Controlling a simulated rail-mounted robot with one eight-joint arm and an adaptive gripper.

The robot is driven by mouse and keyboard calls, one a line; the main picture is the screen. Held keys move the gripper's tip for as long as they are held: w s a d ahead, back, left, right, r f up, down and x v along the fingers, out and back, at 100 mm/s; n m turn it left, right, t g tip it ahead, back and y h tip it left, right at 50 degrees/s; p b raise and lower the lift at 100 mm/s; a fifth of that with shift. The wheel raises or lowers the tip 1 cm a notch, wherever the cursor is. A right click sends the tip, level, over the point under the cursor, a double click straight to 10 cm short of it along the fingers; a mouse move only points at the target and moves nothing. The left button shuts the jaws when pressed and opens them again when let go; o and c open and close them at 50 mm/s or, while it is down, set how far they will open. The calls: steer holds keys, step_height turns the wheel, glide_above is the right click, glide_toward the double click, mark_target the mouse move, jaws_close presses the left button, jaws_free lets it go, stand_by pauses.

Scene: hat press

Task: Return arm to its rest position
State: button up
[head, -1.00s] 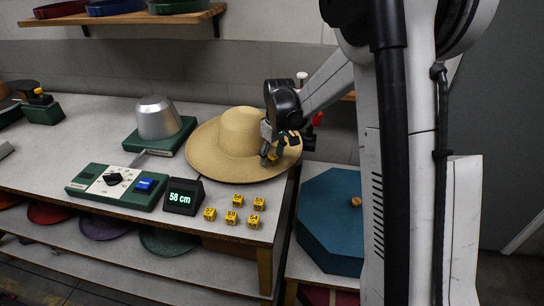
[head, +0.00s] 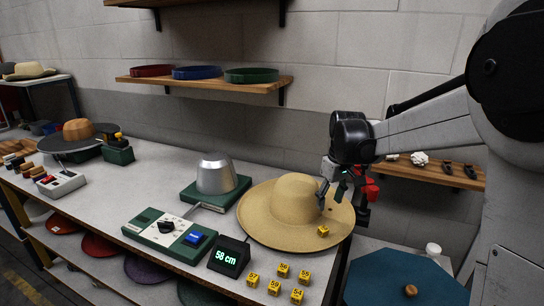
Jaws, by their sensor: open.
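My gripper (head: 343,199) is open above the right side of a straw-coloured wide-brimmed hat (head: 296,202). Its fingers are spread and nothing is held between them. A small yellow numbered cube (head: 323,231) lies on the hat's front right brim, a little below the fingers and apart from them. The hat rests on the grey worktable (head: 160,190) near its right end. My arm reaches in from the right of the head view.
Several yellow numbered cubes (head: 283,270) stand at the table's front, beside a display reading 58 cm (head: 228,257). A control box (head: 168,229) and a metal dome on a green base (head: 215,175) stand left of the hat. A blue octagonal top (head: 405,281) and a wall shelf (head: 430,172) lie right.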

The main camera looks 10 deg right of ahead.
steer(key=s+a+r+m+t, duration=0.15)
steer(key=s+r, duration=0.25)
steer(key=s, duration=0.4)
steer(key=s+a+r+m+t, duration=0.1)
steer(key=s+a+r, duration=0.2)
steer(key=s, duration=0.5)
steer(key=s+a+f+m+t, duration=0.1)
steer(key=s+f+m+t, duration=0.1)
steer(key=s, duration=1.1)
steer(key=shift+s+a+f+t+h, duration=0.3)
steer(key=shift+a+f+t, duration=0.15)
steer(key=shift+t, duration=0.2)
